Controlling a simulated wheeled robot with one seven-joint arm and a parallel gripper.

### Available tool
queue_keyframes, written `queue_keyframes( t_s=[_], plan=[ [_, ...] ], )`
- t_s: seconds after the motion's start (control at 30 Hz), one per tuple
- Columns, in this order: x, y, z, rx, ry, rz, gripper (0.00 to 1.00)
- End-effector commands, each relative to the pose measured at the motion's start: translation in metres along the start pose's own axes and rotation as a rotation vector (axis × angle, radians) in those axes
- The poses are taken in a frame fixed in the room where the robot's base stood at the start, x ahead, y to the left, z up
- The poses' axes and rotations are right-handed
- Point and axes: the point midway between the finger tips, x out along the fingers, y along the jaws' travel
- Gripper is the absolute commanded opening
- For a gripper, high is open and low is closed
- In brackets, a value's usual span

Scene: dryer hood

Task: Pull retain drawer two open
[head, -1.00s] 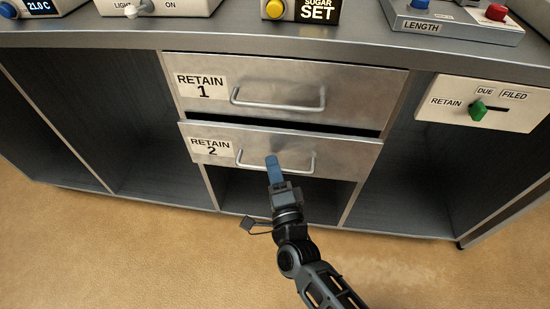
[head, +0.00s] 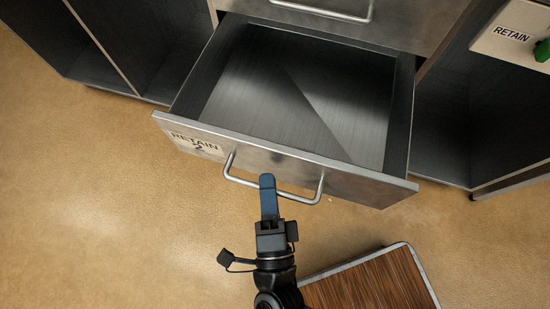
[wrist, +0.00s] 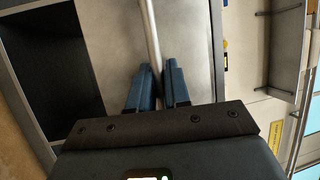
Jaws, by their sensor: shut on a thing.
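The retain drawer two (head: 345,178), with its RETAIN 2 label at the left of the front, stands far out of the cabinet in the head view. Its inside is bare and empty. My gripper (head: 267,184) is at the bar handle (head: 308,199) of this drawer, with its blue fingers across the bar left of the handle's middle. In the wrist view the two blue fingers (wrist: 158,88) are shut on the handle bar (wrist: 150,35), one on each side of it.
The upper drawer (head: 410,22) above is shut, its handle (head: 330,12) cut by the frame top. Open dark compartments flank the drawers. A panel with a RETAIN label (head: 512,34) and green knob (head: 542,50) is at the right. A brown wooden surface (head: 370,285) shows at the bottom.

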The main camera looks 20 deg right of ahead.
Motion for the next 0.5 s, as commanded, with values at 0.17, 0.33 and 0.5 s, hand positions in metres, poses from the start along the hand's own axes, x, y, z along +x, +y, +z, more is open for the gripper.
queue_keyframes(
  t_s=[0.17, 0.33, 0.5],
  plan=[
    [-0.0069, -0.0003, 0.0026, 0.001, 0.0, 0.003, 0.0],
    [-0.0072, -0.0004, 0.0028, 0.001, 0.0, 0.003, 0.0],
    [-0.007, -0.0003, 0.0028, 0.0, -0.001, 0.003, 0.2]
  ],
)
